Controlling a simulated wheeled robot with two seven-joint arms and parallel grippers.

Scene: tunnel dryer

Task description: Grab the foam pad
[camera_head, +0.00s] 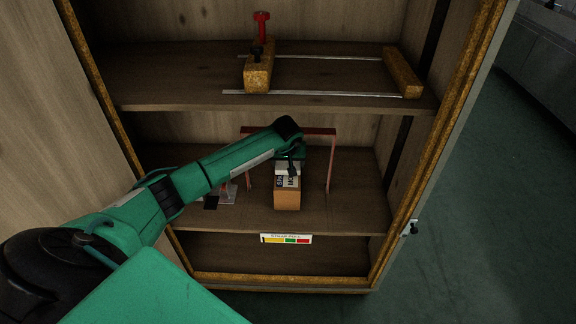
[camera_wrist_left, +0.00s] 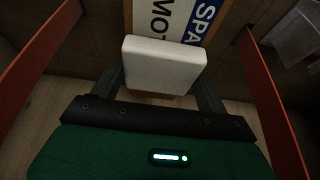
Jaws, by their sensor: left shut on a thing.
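The foam pad (camera_wrist_left: 163,66) is a white block with rounded edges in the left wrist view. It lies between the dark fingers of my left gripper (camera_wrist_left: 163,85), which is shut on it. In the head view the left gripper (camera_head: 288,165) reaches into the cabinet's middle shelf, and the arm comes in from the left. The box has a blue and white label, partly readable in the left wrist view (camera_wrist_left: 175,18). My right gripper is not in view.
A reddish arch frame (camera_head: 331,165) stands around the gripper, with posts on both sides. A clear item (camera_head: 228,194) lies left of the box. The shelf above (camera_head: 180,75) holds a red-handled clamp (camera_head: 261,30), wooden blocks and rods.

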